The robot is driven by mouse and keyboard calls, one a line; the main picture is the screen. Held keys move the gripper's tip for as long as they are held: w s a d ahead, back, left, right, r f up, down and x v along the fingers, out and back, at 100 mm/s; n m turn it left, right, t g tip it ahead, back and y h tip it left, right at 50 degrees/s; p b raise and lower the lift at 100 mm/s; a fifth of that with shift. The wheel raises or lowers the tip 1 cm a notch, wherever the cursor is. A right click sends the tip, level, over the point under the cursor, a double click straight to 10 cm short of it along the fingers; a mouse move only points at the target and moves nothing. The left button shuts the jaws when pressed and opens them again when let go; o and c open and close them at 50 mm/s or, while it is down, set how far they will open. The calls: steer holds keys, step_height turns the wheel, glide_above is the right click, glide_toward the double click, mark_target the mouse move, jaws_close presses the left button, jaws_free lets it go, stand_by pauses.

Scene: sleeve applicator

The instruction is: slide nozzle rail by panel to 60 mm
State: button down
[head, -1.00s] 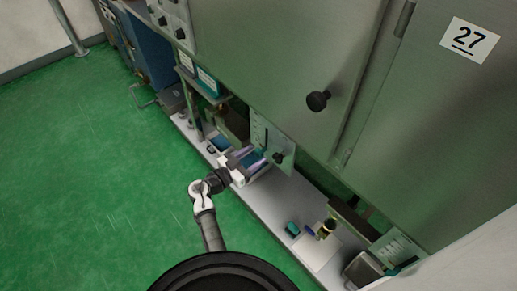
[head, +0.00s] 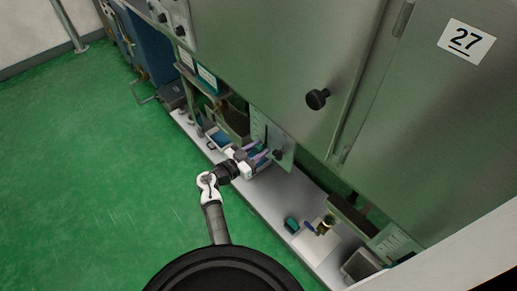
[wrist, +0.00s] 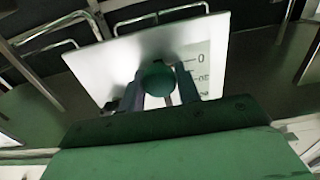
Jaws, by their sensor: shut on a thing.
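The pale scale panel (head: 286,152) stands upright at the front of the machine, above the grey ledge. In the wrist view the panel (wrist: 215,40) fills the upper middle, with a printed scale showing 0 at its top mark. A round green knob (wrist: 158,77) sits in front of it, left of the scale marks. My gripper (wrist: 158,92) is shut on the knob, one finger on each side. In the head view my gripper (head: 262,156) reaches the panel from the lower left. A dark knob (head: 278,153) shows just beyond the fingers. The rail behind the panel is hidden.
The grey ledge (head: 288,205) runs under the machine and holds a small green item (head: 291,225), a white plate (head: 313,243) and a grey bin (head: 360,264). Steel doors (head: 290,60) rise behind. The green floor (head: 100,180) at left is clear.

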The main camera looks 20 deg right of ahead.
mark_target(267, 133)
step_height(267, 133, up, 6)
steer(key=shift+r+b, duration=0.15)
steer(key=shift+b, duration=0.5)
steer(key=c, duration=1)
jaws_free()
steer(key=shift+c, duration=0.2)
